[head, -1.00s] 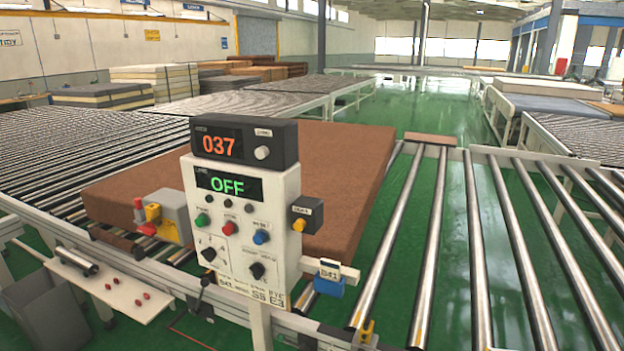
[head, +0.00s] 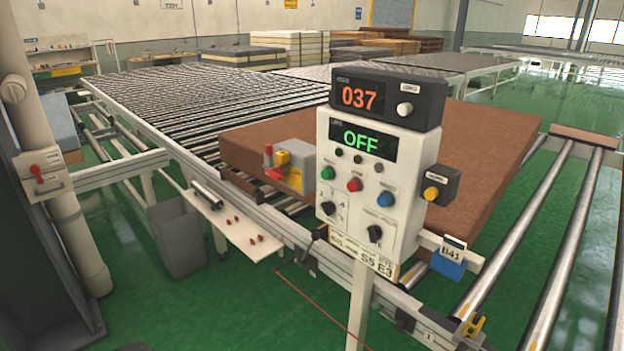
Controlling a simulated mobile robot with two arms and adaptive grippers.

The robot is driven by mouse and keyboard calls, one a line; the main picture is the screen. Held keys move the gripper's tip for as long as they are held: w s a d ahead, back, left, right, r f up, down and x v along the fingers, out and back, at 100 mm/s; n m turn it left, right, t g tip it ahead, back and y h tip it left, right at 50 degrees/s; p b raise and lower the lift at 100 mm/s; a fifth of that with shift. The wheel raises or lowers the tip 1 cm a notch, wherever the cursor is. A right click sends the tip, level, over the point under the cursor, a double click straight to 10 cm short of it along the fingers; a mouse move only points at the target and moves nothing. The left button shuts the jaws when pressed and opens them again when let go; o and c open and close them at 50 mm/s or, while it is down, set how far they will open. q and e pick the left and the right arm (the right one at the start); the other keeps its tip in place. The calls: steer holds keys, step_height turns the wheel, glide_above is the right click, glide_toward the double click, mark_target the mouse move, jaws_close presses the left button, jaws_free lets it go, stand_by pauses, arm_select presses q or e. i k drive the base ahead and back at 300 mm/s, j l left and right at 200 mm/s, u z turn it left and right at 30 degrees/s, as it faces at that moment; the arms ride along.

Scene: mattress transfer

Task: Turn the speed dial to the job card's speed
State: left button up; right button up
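A white control panel (head: 350,190) stands on a post in the middle of the head view. Two black knobs sit on its lower face: a left knob (head: 327,208) with small marks around it, and a right knob (head: 375,233). I cannot tell for certain which is the speed dial, or read their settings. A printed card (head: 372,262) along the panel's lower edge reads "S5" and "E3" at its right; its smaller text is blurred. The upper display shows 037 and the lower one shows OFF. Neither gripper is in view.
Green, red and blue buttons sit on the panel, with a yellow button box (head: 432,193) beside it. A blue holder (head: 448,268) carries a B41 tag. A brown mattress (head: 480,150) lies behind on the rollers. A grey bin (head: 178,240) and a pillar (head: 50,180) stand left. Green floor is open in front.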

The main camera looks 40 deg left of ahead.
mark_target(329, 208)
steer(key=u, duration=1.1)
steer(key=i+j, duration=0.1)
steer(key=j, duration=0.25)
steer(key=i+j+z, duration=0.15)
steer(key=j, duration=0.25)
steer(key=k, duration=0.05)
